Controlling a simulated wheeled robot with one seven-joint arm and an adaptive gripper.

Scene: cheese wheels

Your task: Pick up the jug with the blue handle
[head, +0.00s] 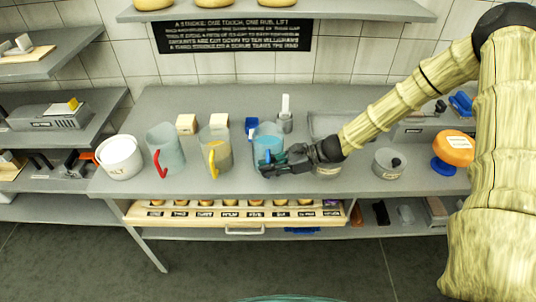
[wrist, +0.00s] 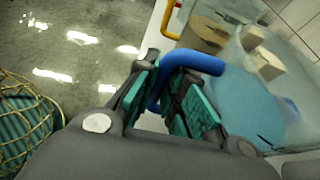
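The jug with the blue handle (head: 266,136) is a clear, bluish vessel standing upright on the grey counter. It also fills the right of the wrist view (wrist: 245,105). Its blue handle (wrist: 200,62) runs between the fingers of my gripper (wrist: 165,85), and the fingers look closed against it. In the head view my gripper (head: 286,160) is at the jug's front right and hides part of the handle and the jug's lower side. The jug's base appears to rest on the counter.
A jug with a yellow handle (head: 215,150), a jug with a red handle (head: 165,150) and a white tub (head: 120,157) stand to the left. Pale blocks (head: 187,124) sit behind. A grey pot (head: 388,164) and an orange wheel on a blue stand (head: 453,148) are to the right.

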